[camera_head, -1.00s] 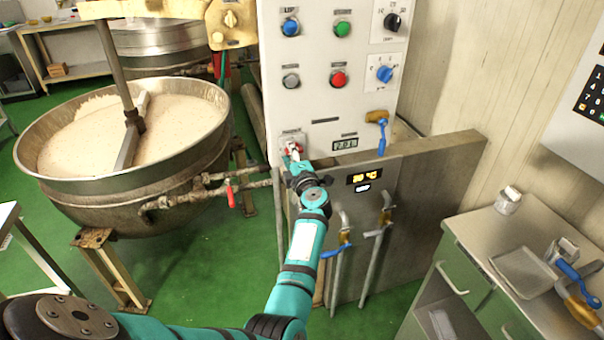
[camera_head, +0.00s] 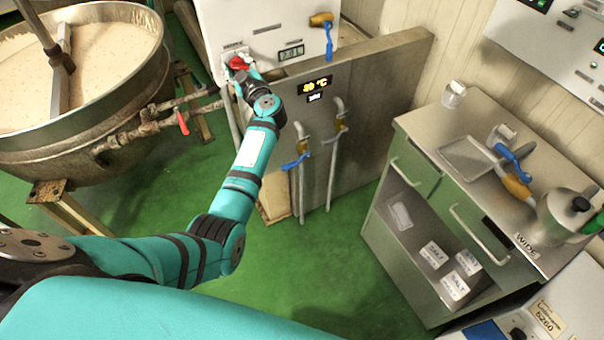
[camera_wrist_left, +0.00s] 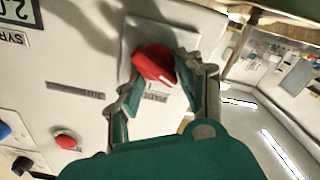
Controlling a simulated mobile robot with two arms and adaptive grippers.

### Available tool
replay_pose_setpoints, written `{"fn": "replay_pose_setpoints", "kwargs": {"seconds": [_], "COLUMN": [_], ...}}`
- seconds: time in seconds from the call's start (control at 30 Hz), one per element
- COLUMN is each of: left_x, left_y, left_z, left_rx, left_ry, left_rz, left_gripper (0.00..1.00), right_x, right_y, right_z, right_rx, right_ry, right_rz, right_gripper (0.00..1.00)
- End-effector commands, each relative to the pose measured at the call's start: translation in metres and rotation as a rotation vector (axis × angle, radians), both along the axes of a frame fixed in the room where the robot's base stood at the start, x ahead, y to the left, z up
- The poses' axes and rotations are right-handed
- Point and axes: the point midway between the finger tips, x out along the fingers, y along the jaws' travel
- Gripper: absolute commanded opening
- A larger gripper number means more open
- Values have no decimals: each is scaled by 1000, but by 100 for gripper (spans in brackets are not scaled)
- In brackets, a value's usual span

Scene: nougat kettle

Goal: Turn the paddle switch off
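The paddle switch is a red rotary knob (camera_head: 238,63) at the lower left of the white control panel (camera_head: 262,20). In the left wrist view the red knob (camera_wrist_left: 153,66) sits on a pale plate, its handle slanting, with a partly hidden label below. My left gripper (camera_wrist_left: 160,78) is right at the knob, one finger on each side of it. The fingers are apart, with the knob between or just beyond their tips; whether they press on it I cannot tell. In the head view my left gripper (camera_head: 243,75) partly covers the switch. My right gripper is not in view.
A large kettle (camera_head: 120,110) stands left, with a red-handled pipe beside it. A green cabinet (camera_head: 415,165) with a tray and jug is at right. Green floor (camera_head: 320,240) between is clear.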

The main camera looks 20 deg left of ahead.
Motion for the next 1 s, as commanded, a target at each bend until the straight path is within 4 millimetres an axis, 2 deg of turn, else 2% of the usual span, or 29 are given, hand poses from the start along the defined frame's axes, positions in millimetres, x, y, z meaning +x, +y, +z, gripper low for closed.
{"fn": "replay_pose_setpoints", "kwargs": {"seconds": [0.47, 0.57, 1.0], "left_x": [6, -8, -67], "left_y": [-5, -24, -90], "left_z": [-2, 1, 0], "left_rx": [355, 350, 347], "left_ry": [407, 410, 409], "left_rz": [-2, -6, -4], "left_gripper": [36, 36, 36], "right_x": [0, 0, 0], "right_y": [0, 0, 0], "right_z": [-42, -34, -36], "right_rx": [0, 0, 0], "right_ry": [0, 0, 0], "right_rz": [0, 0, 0], "right_gripper": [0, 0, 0]}}
